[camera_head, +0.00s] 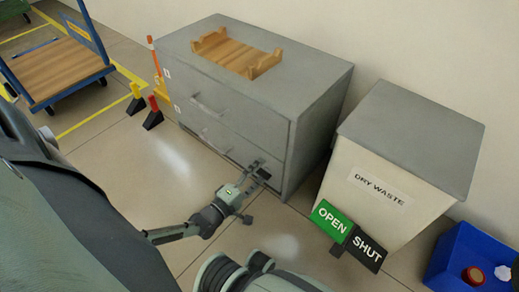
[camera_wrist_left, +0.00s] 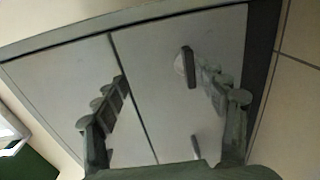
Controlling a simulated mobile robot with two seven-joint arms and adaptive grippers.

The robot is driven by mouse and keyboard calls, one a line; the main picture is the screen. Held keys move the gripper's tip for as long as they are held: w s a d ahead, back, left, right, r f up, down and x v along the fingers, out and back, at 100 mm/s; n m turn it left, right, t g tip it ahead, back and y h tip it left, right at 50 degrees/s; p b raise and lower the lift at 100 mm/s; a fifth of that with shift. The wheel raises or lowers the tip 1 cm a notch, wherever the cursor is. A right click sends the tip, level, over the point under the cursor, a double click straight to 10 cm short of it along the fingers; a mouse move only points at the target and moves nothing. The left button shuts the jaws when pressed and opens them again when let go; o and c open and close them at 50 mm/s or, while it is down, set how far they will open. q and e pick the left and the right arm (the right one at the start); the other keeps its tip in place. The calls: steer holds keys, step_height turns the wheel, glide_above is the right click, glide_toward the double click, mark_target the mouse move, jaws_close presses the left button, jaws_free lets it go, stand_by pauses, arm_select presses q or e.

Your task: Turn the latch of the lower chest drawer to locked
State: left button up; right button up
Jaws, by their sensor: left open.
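The grey chest (camera_head: 290,120) stands against the wall with an upper and a lower drawer. My left gripper (camera_head: 258,173) is open at the right part of the lower drawer's front and hides the latch in the head view. In the left wrist view, the latch (camera_wrist_left: 188,66) is a dark bar on a pale round base on the drawer front. It lies between the spread fingers of my left gripper (camera_wrist_left: 168,92), close to the right-hand finger. I cannot tell whether the finger touches it. My right gripper is not in view.
A wooden cradle (camera_head: 238,54) sits on the chest. Right of it stand a dry waste bin (camera_head: 385,190), an open/shut sign (camera_head: 347,234) and a blue box (camera_head: 465,262). A cart (camera_head: 60,70) and yellow and red markers (camera_head: 153,113) are left. The floor before the chest is clear.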

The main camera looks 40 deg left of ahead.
arm_select(q)
steer(key=shift+t, duration=0.4)
steer(key=r, duration=0.3)
steer(key=w+r, duration=0.1)
steer(key=r, duration=0.1)
steer(key=shift+a+r, duration=0.15)
steer(key=shift+r, duration=0.15)
steer(key=c, duration=0.4)
steer(key=shift+r, duration=0.4)
steer(key=shift+c, duration=0.2)
steer(key=shift+s, duration=0.1)
steer(key=shift+f, duration=0.1)
